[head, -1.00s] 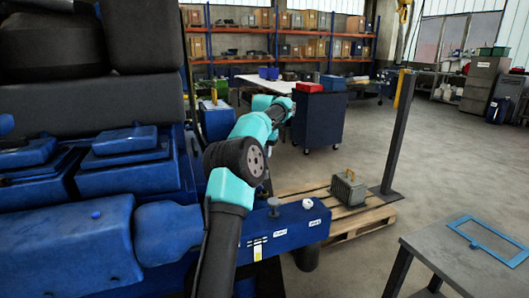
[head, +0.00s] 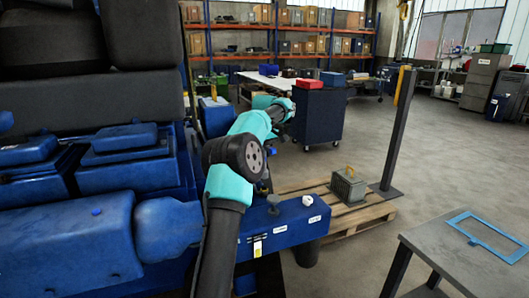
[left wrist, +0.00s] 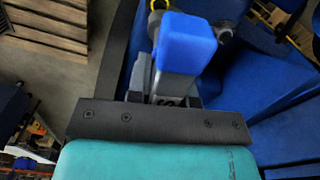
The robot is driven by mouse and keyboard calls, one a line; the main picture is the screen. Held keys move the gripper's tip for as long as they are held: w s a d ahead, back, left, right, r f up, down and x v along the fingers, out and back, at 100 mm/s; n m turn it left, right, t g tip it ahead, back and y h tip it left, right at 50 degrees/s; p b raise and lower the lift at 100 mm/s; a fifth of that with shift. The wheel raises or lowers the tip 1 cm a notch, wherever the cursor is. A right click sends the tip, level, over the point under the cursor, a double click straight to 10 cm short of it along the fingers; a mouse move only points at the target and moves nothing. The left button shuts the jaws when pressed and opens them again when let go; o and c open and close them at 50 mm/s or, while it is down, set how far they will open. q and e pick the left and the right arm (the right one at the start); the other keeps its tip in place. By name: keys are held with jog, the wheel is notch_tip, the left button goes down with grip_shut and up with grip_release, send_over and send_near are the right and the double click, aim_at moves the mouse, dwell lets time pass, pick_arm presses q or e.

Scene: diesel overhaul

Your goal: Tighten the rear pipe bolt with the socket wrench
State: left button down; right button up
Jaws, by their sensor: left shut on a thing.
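My left gripper (left wrist: 165,97) is shut on a tool with a grey body and a blue end (left wrist: 187,42), which looks like the socket wrench. The tool stands out from between the fingers, over blue engine parts. Its socket end cannot be made out. A rounded grey metal part (left wrist: 222,33) shows just beyond the tool. I cannot pick out the rear pipe bolt. My right gripper is not in view.
A blue beam (head: 290,228) with a grey knob and a white knob juts out at the engine's right. Behind it a wooden pallet (head: 345,221) carries a small metal crate (head: 348,185). A grey table (head: 450,245) stands at right.

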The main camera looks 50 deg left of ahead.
pick_arm(q)
jog(key=n, duration=0.3)
jog(key=shift+f+n, duration=0.2)
jog(key=shift+n, duration=0.1)
jog(key=shift+f, duration=1.6)
jog(key=shift+f, duration=0.1)
jog(key=shift+f, duration=0.85)
